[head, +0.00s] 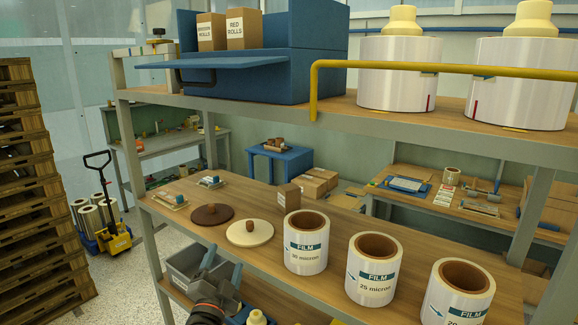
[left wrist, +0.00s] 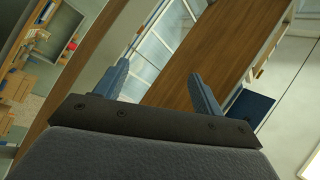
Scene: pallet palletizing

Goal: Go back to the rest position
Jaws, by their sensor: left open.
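My left gripper (head: 224,258) shows at the bottom of the head view, left of centre, in front of the shelf unit's lower part. Its two blue fingers point up and stand apart, with nothing between them. In the left wrist view the left gripper (left wrist: 158,66) is also open and empty, with a wooden shelf board (left wrist: 215,50) beyond the fingers. My right gripper is not in view.
The shelf unit's middle board (head: 330,225) holds three film rolls (head: 305,243), a brown lid (head: 212,214) and a cream lid (head: 250,233). A grey bin (head: 185,268) is close to the left gripper. Stacked pallets (head: 40,190) and a yellow pallet jack (head: 115,240) stand left.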

